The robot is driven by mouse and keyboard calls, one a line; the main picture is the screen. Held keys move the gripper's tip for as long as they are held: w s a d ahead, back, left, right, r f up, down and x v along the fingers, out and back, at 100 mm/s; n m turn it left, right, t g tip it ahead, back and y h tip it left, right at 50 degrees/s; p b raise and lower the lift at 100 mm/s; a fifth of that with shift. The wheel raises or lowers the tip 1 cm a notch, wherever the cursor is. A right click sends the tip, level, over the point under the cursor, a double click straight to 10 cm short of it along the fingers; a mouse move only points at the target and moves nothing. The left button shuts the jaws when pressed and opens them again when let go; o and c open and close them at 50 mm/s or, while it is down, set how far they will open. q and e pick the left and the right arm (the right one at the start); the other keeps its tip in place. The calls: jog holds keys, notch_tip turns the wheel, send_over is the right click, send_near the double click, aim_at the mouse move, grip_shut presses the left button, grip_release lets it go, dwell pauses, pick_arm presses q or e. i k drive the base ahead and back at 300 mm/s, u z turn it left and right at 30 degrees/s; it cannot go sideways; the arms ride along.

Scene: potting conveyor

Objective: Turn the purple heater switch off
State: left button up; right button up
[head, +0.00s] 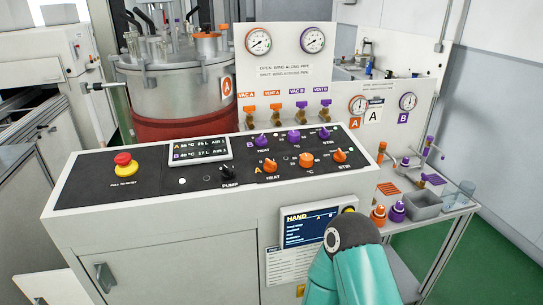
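The purple heater switch (262,141) is a small knob in the back, purple row of the sloped black control panel (110,195), above the label HEAT. It is too small to tell which way its pointer is turned. An orange heater knob (270,166) sits in front of it in the orange row. Part of my own teal arm shows at the bottom, right of centre, in front of the cabinet's screen. No gripper fingers show on it. My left arm and gripper are out of view. Nothing touches the purple switch.
Purple knobs (294,135) and orange knobs (306,160) stand close by. A black pump knob (227,174), a readout (199,151) and a red stop button (123,160) lie further left. Valves (276,110) and a steel vessel (175,90) stand behind. A side table holds a grey bin (424,208).

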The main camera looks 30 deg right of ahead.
aim_at(260, 141)
jog(key=u, duration=1.8)
jog(key=i, duration=0.1)
jog(key=z, duration=3.25)
jog(key=i, duration=0.55)
jog(key=u, duration=3.9)
jog(key=k, duration=0.1)
jog(key=z, duration=2.4)
